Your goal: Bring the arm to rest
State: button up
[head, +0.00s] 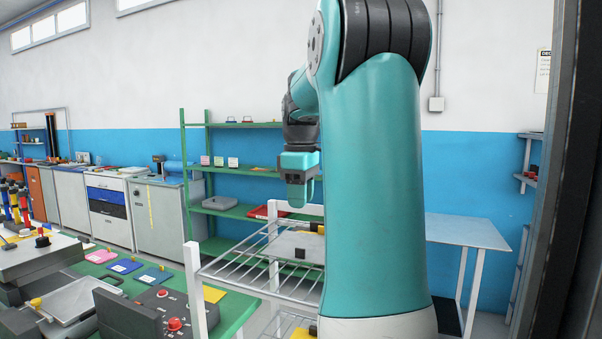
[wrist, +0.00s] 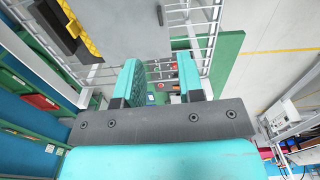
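My teal arm stands large in the middle of the head view, bent over at the top. My gripper (head: 298,192) hangs down beside it and points downward, above a white wire rack (head: 232,272). In the wrist view the two teal fingers of my gripper (wrist: 160,76) are apart with nothing between them, so it is open and empty. Part of the rack also shows below the fingers in the wrist view (wrist: 203,18).
A grey box (head: 297,246) with a yellow piece lies on the rack. A green table (head: 237,308) with colored boards and a red-button panel (head: 160,312) stands at front left. Green shelves (head: 228,168) line the back wall. A grey table (head: 465,232) stands at right.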

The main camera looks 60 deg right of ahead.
notch_tip(320, 180, up, 6)
dwell(0.4)
